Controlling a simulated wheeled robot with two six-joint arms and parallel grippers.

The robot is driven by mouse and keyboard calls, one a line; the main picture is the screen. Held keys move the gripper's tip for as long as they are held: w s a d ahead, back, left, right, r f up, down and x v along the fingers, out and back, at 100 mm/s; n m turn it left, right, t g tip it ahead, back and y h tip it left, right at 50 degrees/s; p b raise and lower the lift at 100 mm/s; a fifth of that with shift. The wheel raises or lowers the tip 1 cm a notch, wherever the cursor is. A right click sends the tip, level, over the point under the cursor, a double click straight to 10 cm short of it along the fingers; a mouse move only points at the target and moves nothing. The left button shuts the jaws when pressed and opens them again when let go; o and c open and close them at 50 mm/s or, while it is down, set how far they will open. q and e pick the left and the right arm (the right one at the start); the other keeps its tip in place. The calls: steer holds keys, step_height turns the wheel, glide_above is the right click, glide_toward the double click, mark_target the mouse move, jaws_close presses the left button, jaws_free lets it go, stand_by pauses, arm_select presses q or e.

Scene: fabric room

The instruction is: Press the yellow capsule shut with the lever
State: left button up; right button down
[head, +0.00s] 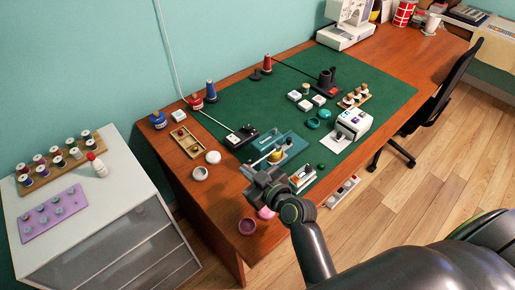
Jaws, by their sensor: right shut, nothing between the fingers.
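A small yellow capsule (275,157) sits on a teal press base (294,142) on the green mat, near the front of the table. A light, rod-like part, which looks like the lever (262,158), slants beside the capsule. Whether the capsule's halves are closed is too small to tell. My right gripper (252,172) is shut and empty, in front of the press in the picture. Its arm comes in from the lower right, and the gripper hides part of the press's near side. I cannot tell whether it touches the lever. My left gripper is not in view.
A white box device (354,121) and a small white rack (303,177) stand right of the press. A black device (241,136) stands behind it. A wooden tray (187,142) and white round pots lie left.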

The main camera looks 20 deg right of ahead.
steer(key=b+v, duration=0.3)
steer(key=v, duration=1.4)
steer(key=shift+b, duration=0.3)
steer(key=shift+s+d+r, duration=0.1)
steer(key=shift+d+r, duration=0.05)
